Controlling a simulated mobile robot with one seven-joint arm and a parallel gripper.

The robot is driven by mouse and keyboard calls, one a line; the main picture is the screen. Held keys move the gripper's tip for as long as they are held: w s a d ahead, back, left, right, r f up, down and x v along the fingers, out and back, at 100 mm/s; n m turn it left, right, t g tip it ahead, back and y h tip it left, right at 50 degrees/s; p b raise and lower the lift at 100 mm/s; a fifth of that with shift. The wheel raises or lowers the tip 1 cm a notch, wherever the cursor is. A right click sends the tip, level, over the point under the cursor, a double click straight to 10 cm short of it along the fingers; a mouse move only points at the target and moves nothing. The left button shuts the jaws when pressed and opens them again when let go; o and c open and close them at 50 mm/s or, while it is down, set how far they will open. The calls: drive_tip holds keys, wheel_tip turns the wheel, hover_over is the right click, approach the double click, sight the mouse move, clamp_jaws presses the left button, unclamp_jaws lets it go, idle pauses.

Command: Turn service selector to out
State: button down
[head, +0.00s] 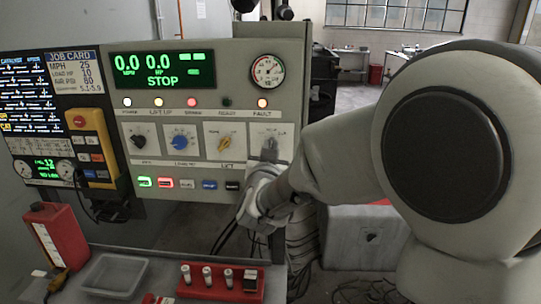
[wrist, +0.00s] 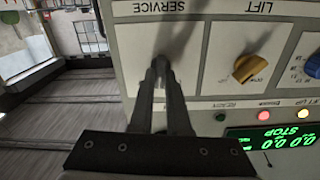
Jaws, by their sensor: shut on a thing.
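The service selector (head: 268,142) is the rightmost of the knobs in the row on the grey control panel, right of the orange lift knob. In the wrist view its plate (wrist: 187,52) is marked SERVICE, upside down. My gripper (wrist: 163,68) points at the panel, its two dark fingers close together on the selector's knob. The fingers hide most of the knob, so I cannot tell which way it points. In the head view my gripper (head: 268,156) reaches the knob from below right, and my arm covers the area to its right.
The orange lift knob (wrist: 253,67) sits close beside the selector. Lit buttons (head: 166,183) run below the knobs, and indicator lamps and the STOP display (head: 162,70) are above. A red tray with white cylinders (head: 207,278) stands on the bench below.

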drive_tip(key=m+b, duration=0.3)
drive_tip(key=b, duration=0.1)
drive_tip(key=m+b, duration=0.3)
drive_tip(key=shift+d+f+m+b, duration=0.15)
drive_tip(key=shift+m+b, duration=0.15)
drive_tip(key=shift+b, duration=0.05)
idle(0.4)
drive_tip(key=c, duration=0.9)
unclamp_jaws()
drive_tip(key=s, duration=0.5)
drive_tip(key=s+p, duration=0.1)
drive_tip(key=s, duration=1.1)
drive_tip(key=shift+s+a+p, duration=0.2)
drive_tip(key=shift+a+p, duration=0.1)
drive_tip(key=shift+p, duration=0.05)
